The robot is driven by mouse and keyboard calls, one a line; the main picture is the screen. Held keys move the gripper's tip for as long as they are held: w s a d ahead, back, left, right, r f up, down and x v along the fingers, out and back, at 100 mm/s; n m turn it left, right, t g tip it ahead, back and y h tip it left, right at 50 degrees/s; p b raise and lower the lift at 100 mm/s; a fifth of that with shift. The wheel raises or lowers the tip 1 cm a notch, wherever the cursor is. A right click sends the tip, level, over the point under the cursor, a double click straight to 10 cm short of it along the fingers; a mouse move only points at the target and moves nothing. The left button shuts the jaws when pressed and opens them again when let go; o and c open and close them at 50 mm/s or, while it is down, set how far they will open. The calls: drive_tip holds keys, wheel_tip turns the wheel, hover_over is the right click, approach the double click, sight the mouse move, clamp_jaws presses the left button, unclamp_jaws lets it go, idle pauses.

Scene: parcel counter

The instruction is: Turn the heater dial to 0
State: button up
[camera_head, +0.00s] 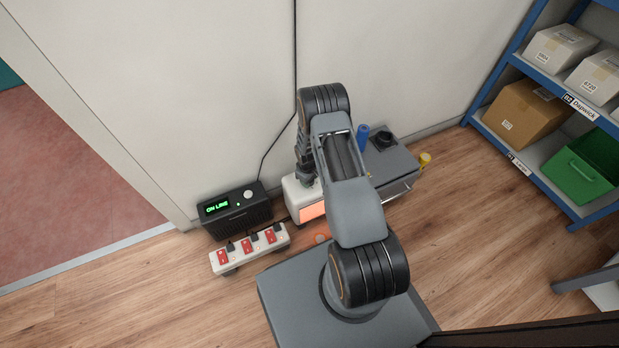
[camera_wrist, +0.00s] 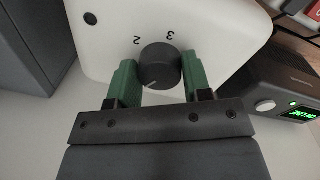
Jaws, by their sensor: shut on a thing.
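The heater (camera_head: 292,195) is a white box with a glowing orange front, on the floor against the wall. Its white top (camera_wrist: 205,25) fills the upper middle of the wrist view. The dark round dial (camera_wrist: 160,66) sits on it, with an upside-down 2 and 3 at its far edge. A pale pointer mark shows at the dial's near, lower-left edge, away from both numbers. No 0 shows. My gripper (camera_wrist: 159,78) is shut on the dial, one green finger on each side. In the head view my arm hides the dial and the fingers.
A black box reading ON LINE (camera_head: 236,210) and a power strip (camera_head: 250,248) with red switches stand left of the heater. A grey cabinet (camera_head: 399,165) bearing a blue cylinder (camera_head: 363,134) is close on its right. Blue shelving (camera_head: 507,62) is at the right.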

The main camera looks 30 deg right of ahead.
drive_tip(key=n+p, duration=0.1)
drive_tip(key=n, duration=0.4)
drive_tip(key=shift+n, duration=0.3)
idle(0.4)
drive_tip(key=o, duration=0.9)
drive_tip(key=shift+o, duration=0.2)
wheel_tip(320, 180, up, 14)
drive_tip(key=p, duration=0.5)
drive_tip(key=shift+s+a, duration=0.2)
drive_tip(key=shift+s, duration=0.15)
